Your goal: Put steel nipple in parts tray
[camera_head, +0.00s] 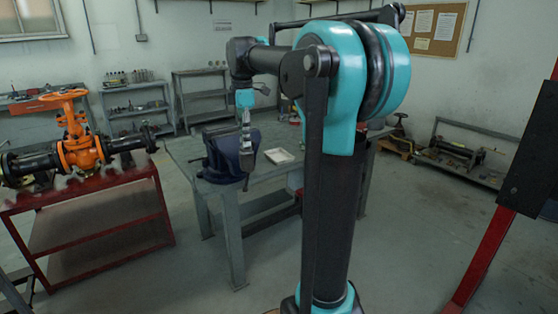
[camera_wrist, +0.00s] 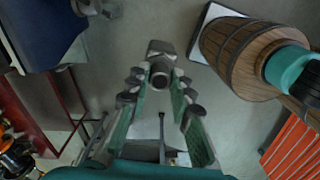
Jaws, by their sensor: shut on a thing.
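My gripper (camera_head: 246,132) points down in front of the dark blue vise (camera_head: 226,156) in the head view. In the wrist view my gripper (camera_wrist: 158,72) has its fingers closed together around the steel nipple (camera_wrist: 161,76), a short grey tube with an open round end. The nipple is hard to make out in the head view. The pale parts tray (camera_head: 279,156) lies on the workbench, right of my gripper in the head view, and looks empty. I cannot tell how high the nipple is above the bench.
The grey workbench (camera_head: 190,152) carries the vise and tray. An orange gate valve (camera_head: 80,148) stands on a red stand (camera_head: 95,205) at left. A wooden barrel-like thing (camera_wrist: 235,45) fills the upper right of the wrist view. Shelves line the back wall.

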